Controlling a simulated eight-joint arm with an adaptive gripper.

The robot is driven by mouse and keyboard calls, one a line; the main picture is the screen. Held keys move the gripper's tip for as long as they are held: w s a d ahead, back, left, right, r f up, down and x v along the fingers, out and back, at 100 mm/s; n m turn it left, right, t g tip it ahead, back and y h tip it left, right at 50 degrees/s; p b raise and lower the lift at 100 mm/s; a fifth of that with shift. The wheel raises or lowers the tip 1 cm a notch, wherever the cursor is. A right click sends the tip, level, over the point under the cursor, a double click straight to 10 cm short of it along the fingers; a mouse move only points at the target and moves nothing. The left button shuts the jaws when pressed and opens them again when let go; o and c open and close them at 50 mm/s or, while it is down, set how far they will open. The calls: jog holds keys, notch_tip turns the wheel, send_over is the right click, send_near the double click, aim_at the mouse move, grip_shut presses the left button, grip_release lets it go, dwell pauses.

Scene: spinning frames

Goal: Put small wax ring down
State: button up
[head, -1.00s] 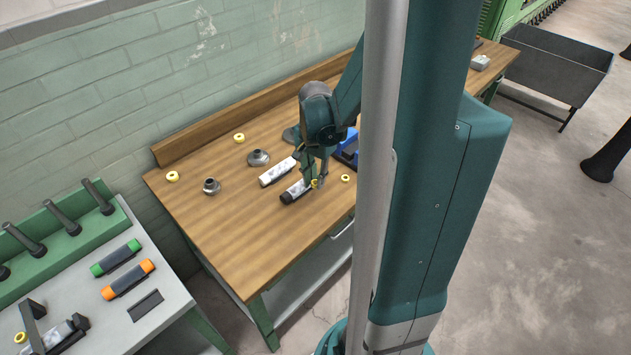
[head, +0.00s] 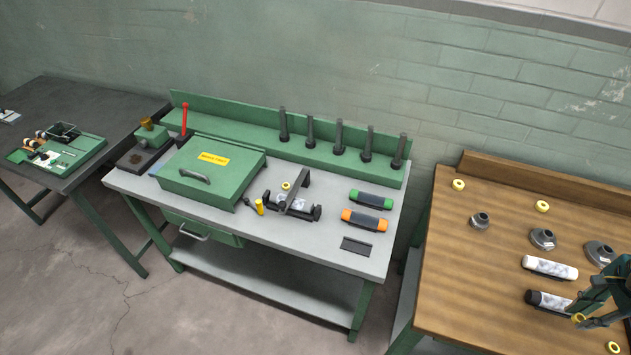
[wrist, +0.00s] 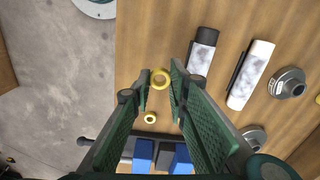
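A small yellow wax ring (wrist: 161,79) sits between the fingertips of my gripper (wrist: 160,76) in the wrist view. The fingers are closed on its two sides. Other yellow rings lie at the back of the table, one at the left (head: 458,184) and one further right (head: 541,206).
The wooden table (head: 470,270) is bare at its left front. A blue object (wrist: 143,155) lies beyond. The grey-topped green bench (head: 290,245) holds a fixture with another yellow ring (head: 286,186).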

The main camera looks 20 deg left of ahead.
jog(key=shift+w+a, duration=0.1)
jog(key=shift+w+a, duration=0.4)
jog(key=shift+w, duration=0.05)
jog(key=w+a+n, duration=0.3)
jog(key=w+a, duration=0.3)
jog(key=a, duration=0.6)
jog(key=w+a+n, duration=0.4)
jog(key=w+a, duration=0.1)
jog(key=a, duration=0.6)
jog(key=w+a+n, duration=0.3)
jog(key=w+a, duration=0.3)
jog(key=a, duration=0.6)
jog(key=n, duration=0.9)
send_over(302, 235)
jog(key=shift+f+p, duration=0.45)
jog(key=shift+f, duration=0.4)
jog(key=shift+f, duration=0.1)
jog(key=shift+f, duration=3.05)
